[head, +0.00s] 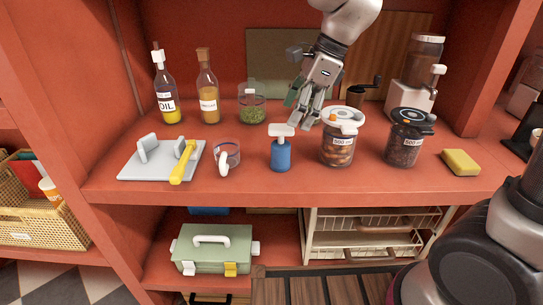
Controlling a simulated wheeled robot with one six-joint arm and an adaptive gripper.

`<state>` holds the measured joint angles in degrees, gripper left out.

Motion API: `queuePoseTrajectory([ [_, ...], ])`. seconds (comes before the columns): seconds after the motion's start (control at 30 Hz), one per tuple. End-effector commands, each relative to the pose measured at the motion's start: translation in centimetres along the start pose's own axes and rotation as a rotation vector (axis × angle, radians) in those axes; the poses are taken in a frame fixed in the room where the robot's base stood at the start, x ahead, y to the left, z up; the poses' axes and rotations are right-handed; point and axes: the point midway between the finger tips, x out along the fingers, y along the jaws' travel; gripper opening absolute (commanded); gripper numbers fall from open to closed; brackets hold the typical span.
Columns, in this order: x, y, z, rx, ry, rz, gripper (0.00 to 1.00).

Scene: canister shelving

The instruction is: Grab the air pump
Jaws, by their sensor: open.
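The air pump (281,150) is a small blue cylinder with a white T-shaped handle on top. In the head view it stands upright near the front of the red shelf, about the middle. My gripper (302,112) reaches down from the top, above the shelf and just behind and to the right of the pump. Its fingers are open and point downward, with nothing seen between them. The gap between gripper and pump is hard to judge from this single view.
A nut jar (337,140) stands close right of the pump, with a coffee jar (405,140) beyond. A small clear container (227,155) and a grey board (140,165) with a yellow-handled tool lie left. Bottles (165,95) and a green-filled jar (252,108) stand behind.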

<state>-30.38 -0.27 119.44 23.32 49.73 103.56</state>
Motion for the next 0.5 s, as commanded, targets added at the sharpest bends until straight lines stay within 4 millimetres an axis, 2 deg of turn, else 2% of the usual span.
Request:
queuePoseTrajectory([
  [0.17,2.0,-0.1,1.6,0.094,-0.009,0.029,0.7],
  [0.5,6.4,0.2,1.5,0.1,-0.008,0.03,0.7],
])
